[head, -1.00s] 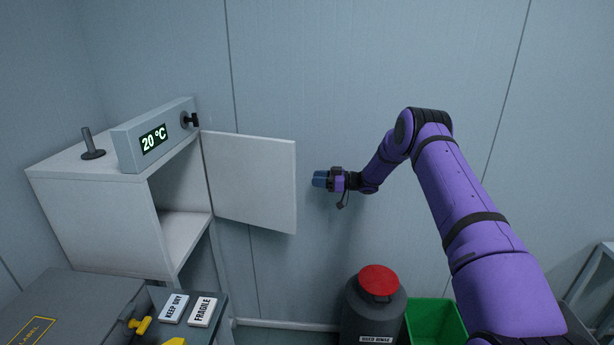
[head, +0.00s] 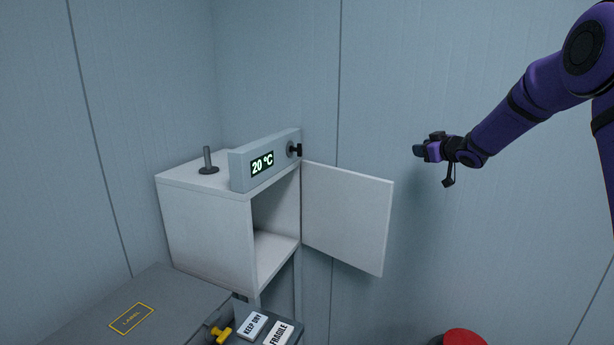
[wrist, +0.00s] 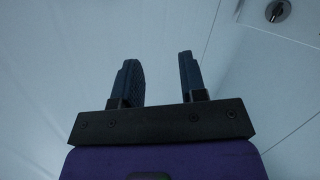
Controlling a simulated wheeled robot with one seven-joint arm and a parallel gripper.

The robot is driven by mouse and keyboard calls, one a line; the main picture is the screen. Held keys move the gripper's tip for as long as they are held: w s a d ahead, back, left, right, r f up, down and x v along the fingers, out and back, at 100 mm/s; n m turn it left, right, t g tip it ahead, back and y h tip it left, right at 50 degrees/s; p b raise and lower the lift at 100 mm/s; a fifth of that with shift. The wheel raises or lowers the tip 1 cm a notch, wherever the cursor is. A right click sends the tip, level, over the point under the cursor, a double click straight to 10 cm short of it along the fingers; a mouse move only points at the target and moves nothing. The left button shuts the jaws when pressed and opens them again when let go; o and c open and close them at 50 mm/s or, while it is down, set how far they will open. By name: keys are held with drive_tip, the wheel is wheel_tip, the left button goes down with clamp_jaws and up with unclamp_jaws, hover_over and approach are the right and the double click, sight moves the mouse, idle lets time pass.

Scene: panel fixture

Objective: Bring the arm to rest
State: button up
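My purple arm reaches in from the right in the head view. My gripper (head: 418,150) is in the air to the right of the open cabinet door, in front of the wall, and touches nothing that I can see. The wrist view shows its two dark fingers (wrist: 158,78) apart with nothing between them, so it is open and empty. In that view a pale panel with a round metal fitting (wrist: 278,11) shows at the upper right, beyond the fingers.
A white cabinet (head: 205,235) stands at the left with its door (head: 345,215) swung open. On it are a 20 °C display box (head: 262,163) and a grey lever (head: 208,160). A grey case (head: 160,300) and a red-topped container (head: 463,338) are below.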

drive_tip(key=s+r+m+g+h, duration=0.2)
drive_tip(key=s+r+m+h, duration=0.3)
drive_tip(key=s, duration=0.8)
drive_tip(key=s+r+m+g+h, duration=0.1)
drive_tip(key=s+r+h, duration=0.2)
drive_tip(key=s+r, duration=0.75)
drive_tip(key=s+a+f+g, duration=0.2)
drive_tip(key=s+f, duration=0.1)
drive_tip(key=s, duration=0.8)
drive_tip(key=s+a+f+m+g+y, duration=0.1)
drive_tip(key=s+f, duration=0.3)
drive_tip(key=s, duration=0.8)
drive_tip(key=s+a+f+g+y, duration=0.1)
drive_tip(key=s+a+f+g, duration=0.1)
drive_tip(key=s, duration=1)
wheel_tip(320, 180, down, 2)
drive_tip(key=shift+a+f+g, duration=0.15)
drive_tip(key=shift+a+g, duration=0.2)
drive_tip(key=shift+g, duration=0.35)
